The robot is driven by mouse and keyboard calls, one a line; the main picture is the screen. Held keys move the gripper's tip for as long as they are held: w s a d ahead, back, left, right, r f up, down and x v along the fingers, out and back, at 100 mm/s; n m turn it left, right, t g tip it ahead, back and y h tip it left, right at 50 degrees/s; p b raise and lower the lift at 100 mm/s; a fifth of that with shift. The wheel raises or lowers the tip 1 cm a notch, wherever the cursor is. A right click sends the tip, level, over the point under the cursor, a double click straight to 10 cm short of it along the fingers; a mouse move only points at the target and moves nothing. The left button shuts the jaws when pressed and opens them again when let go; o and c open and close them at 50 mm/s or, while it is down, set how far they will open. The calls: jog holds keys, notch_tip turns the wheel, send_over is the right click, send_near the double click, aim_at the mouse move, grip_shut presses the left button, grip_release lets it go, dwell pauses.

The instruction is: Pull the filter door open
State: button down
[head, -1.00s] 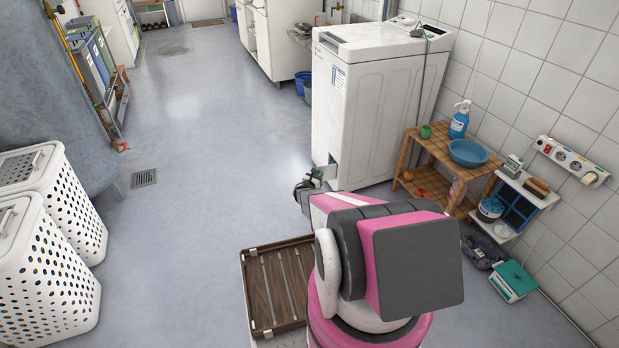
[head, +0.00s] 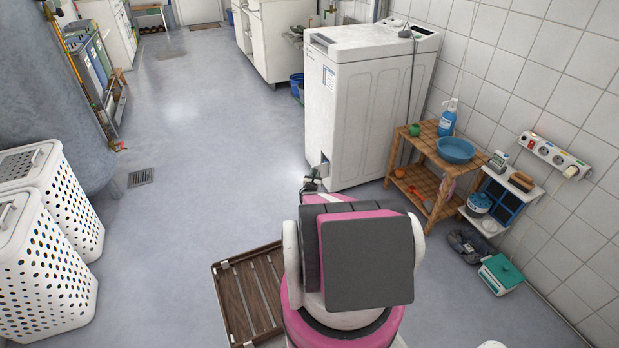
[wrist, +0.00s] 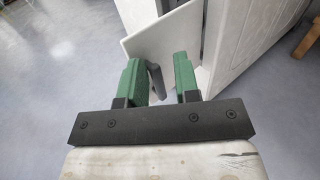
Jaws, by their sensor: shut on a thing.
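The white washing machine (head: 362,110) stands at the right in the head view. Its filter door (head: 321,171) is a small white flap low at the machine's front corner. In the wrist view the filter door (wrist: 158,38) stands out at an angle from the machine's front (wrist: 240,45), with a dark gap beside it. A grey handle (wrist: 155,79) is on the door. My gripper (wrist: 158,68) has green fingers on either side of this handle and is shut on it. In the head view my gripper (head: 311,184) is small and partly hidden by my arm.
A brown slatted crate (head: 247,296) lies on the floor left of my arm. A wooden shelf (head: 425,180) with a blue basin (head: 456,150) stands right of the machine. White laundry baskets (head: 45,255) stand at the far left.

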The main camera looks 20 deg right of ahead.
jog(key=shift+d+h, duration=0.3)
jog(key=shift+d, duration=0.6)
jog(key=c, duration=0.9)
grip_release()
jog(key=shift+s+d, duration=0.1)
jog(key=shift+c, duration=0.2)
jog(key=shift+s+a, duration=0.1)
jog(key=shift+a, duration=0.1)
jog(key=shift+c, duration=1.1)
jog(key=shift+r, duration=0.1)
